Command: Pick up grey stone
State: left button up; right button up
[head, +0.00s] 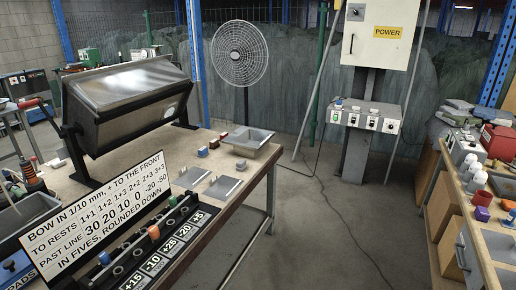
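I cannot single out a grey stone with certainty. Small pieces lie on the wooden bench (118,172): a dark bluish block (203,152), a red block (214,144) and a small greyish piece (223,136). Another small greyish piece (241,165) is at the shallow grey sink-like tray (262,150) on the bench's far right corner. All are too small to tell their material. Neither of my grippers shows in the head view.
A sign board (100,215) and a numbered rack (165,250) occupy the bench front. A large tilted metal box (125,95) stands at the back left. A cluttered bench (504,215) is at right; open floor (340,225) lies between.

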aim_at(241, 166)
jog(key=i+u, duration=0.1)
jog(key=u, duration=0.4)
jog(key=i+l+u, duration=0.3)
jog(key=l, duration=0.25)
jog(key=i+l+u, duration=0.2)
jog(key=l, duration=0.15)
jog(key=i+l+u, duration=0.15)
jog(key=l, duration=0.15)
jog(key=i+l+u, duration=0.15)
jog(key=l, duration=0.2)
jog(key=k, duration=0.05)
